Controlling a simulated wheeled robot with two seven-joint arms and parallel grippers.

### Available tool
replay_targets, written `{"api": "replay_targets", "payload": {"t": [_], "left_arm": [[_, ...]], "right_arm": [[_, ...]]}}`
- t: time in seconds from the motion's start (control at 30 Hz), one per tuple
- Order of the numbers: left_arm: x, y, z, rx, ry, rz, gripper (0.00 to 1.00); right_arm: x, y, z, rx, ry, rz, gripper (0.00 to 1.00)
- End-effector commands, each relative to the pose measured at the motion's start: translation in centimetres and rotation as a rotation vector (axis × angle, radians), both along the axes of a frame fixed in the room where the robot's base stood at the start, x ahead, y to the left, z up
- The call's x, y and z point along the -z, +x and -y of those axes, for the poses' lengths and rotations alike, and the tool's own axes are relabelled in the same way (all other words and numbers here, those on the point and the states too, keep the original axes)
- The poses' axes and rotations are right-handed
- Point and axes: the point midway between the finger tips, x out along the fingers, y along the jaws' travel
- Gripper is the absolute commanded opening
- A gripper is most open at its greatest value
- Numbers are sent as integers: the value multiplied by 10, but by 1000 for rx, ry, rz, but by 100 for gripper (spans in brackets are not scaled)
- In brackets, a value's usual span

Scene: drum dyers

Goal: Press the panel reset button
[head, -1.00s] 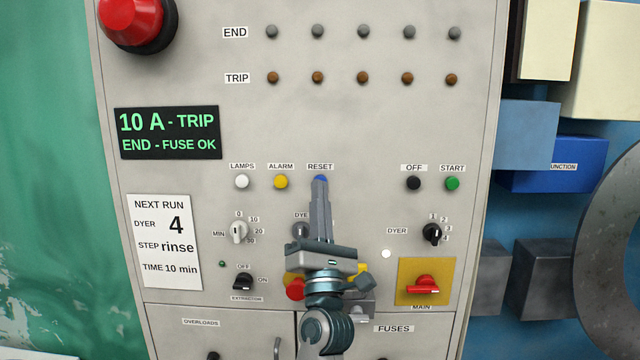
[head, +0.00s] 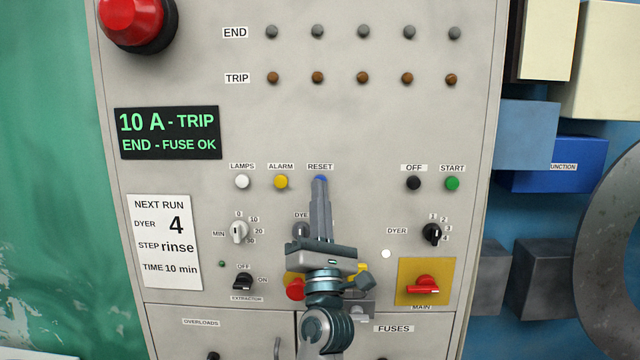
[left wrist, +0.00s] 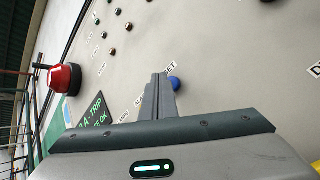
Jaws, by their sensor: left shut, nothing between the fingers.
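The blue reset button (head: 320,179) sits under the RESET label on the grey control panel (head: 350,125). It also shows in the left wrist view (left wrist: 174,83), just beside the fingertips. My left gripper (head: 319,184) is shut and empty, and its fingers point up the panel at the button. In the head view the fingertips cover the lower part of the button. I cannot tell whether they touch it. My right gripper is not in view.
A yellow ALARM button (head: 281,181) and a white LAMPS button (head: 242,181) are left of the reset button. Black OFF (head: 413,183) and green START (head: 452,183) buttons are right of it. A display (head: 168,132) reads 10 A - TRIP, END - FUSE OK. A red mushroom button (head: 135,20) juts out at upper left.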

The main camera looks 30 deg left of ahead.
Motion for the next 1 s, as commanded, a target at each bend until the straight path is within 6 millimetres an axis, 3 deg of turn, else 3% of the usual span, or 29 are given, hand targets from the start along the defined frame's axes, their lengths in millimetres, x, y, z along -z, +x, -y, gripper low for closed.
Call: {"api": "replay_targets", "payload": {"t": [1.0], "left_arm": [[0, 8, -5, -1, 1, 0, 0]], "right_arm": [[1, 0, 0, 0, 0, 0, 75]]}}
